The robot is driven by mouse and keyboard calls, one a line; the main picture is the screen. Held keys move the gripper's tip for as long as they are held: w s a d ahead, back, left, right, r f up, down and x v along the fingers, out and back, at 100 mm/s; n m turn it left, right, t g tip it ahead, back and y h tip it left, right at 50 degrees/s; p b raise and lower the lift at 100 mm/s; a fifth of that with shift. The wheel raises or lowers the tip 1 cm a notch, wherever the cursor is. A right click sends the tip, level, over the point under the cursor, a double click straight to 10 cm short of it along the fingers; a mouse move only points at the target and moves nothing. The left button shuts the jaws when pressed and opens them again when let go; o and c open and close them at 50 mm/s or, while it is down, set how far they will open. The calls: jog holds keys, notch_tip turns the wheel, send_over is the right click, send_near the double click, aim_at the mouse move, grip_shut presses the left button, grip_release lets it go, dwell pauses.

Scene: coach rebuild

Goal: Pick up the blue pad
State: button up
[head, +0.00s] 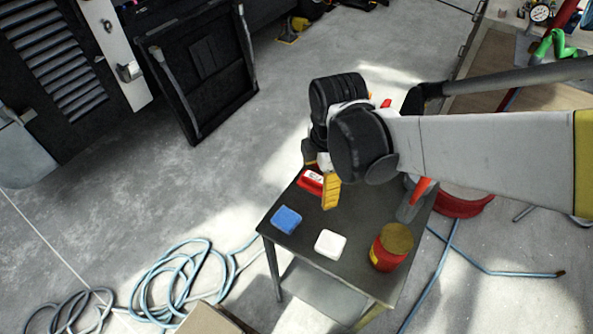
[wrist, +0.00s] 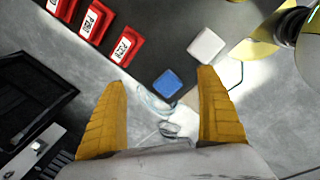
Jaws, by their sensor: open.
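The blue pad (head: 286,219) lies flat on the left front part of a small dark table (head: 292,244). In the wrist view the blue pad (wrist: 167,83) shows beyond and between the two yellow fingers. My gripper (wrist: 163,92) is open, with nothing between its fingers. In the head view my gripper (head: 330,191) is above the back part of the table, behind the pad and apart from it; one yellow finger shows clearly there and the other is mostly hidden.
A white pad (head: 330,243) lies right of the blue pad. A red can (head: 391,247) stands at the table's right. Red labelled blocks (wrist: 127,48) line one table edge. Blue hose (head: 178,277) lies coiled on the floor at left.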

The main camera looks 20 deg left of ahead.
jog(key=s+a+f+n+g+p, duration=0.1)
jog(key=s+a+f+n, duration=0.2)
jog(key=a+f+n, duration=0.35)
jog(key=b, duration=0.2)
send_over(286, 217)
jog(key=f, duration=0.3)
jog(key=shift+w+a+f+n+h, duration=0.15)
jog(key=shift+w+a+n+h, duration=0.15)
jog(key=shift+h, duration=0.1)
jog(key=f, duration=0.2)
jog(key=f+b, duration=0.1)
jog(key=f, duration=0.1)
jog(key=f+b, duration=0.1)
jog(key=shift+s+d+f, duration=0.3)
jog(key=shift+f, duration=0.1)
jog(key=c, duration=1.1)
